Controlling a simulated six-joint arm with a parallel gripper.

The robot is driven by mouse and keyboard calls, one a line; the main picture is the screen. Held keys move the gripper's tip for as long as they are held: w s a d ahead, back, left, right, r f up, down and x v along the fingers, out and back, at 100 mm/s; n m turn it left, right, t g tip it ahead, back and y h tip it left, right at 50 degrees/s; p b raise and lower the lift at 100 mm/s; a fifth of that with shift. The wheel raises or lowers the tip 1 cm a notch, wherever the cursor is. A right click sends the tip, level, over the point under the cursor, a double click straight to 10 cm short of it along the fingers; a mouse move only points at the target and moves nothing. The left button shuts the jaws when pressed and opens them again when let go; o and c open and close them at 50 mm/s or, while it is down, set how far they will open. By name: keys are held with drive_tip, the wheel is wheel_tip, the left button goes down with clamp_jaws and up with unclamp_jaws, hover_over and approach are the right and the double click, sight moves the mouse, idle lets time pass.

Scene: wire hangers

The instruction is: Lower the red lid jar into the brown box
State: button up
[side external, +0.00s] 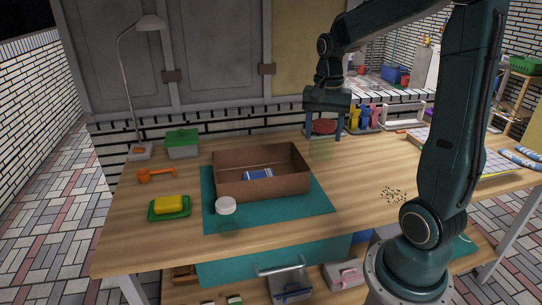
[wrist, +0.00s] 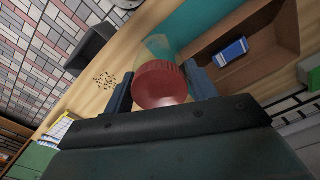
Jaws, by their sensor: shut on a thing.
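The red lid jar (side external: 323,127) is between the fingers of my gripper (side external: 323,134), held in the air above the table. Its red lid (wrist: 160,84) fills the space between the two fingers (wrist: 160,92) in the wrist view, and its clear body shows faintly below. My gripper is shut on it and points down, to the right of the brown box. The brown box (side external: 270,185) stands open on a teal mat, with a blue and white packet (side external: 258,174) lying inside. The packet also shows in the wrist view (wrist: 231,52).
A white-lidded jar (side external: 226,206) stands at the box's front left corner on the teal mat (side external: 310,207). A yellow block on a green dish (side external: 169,206), an orange scoop (side external: 155,175) and a green-lidded container (side external: 182,144) are at left. Dark specks (side external: 393,194) lie on otherwise clear wood.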

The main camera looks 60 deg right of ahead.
drive_tip(key=shift+w+d+r, duration=0.25)
drive_tip(key=shift+w+d, duration=0.25)
drive_tip(key=shift+w, duration=0.15)
drive_tip(key=w+d+f, duration=0.3)
drive_tip(key=w+d, duration=0.2)
drive_tip(key=w, duration=0.2)
drive_tip(key=w+d+f, duration=0.3)
drive_tip(key=w+d, duration=0.2)
drive_tip(key=w, duration=0.2)
drive_tip(key=shift+w+d+f, duration=0.2)
drive_tip(key=shift+f, duration=0.15)
drive_tip(key=shift+f, duration=0.2)
idle(0.3)
wheel_tip(320, 180, down, 8)
idle(2.0)
drive_tip(key=shift+f, duration=1.05)
idle(1.7)
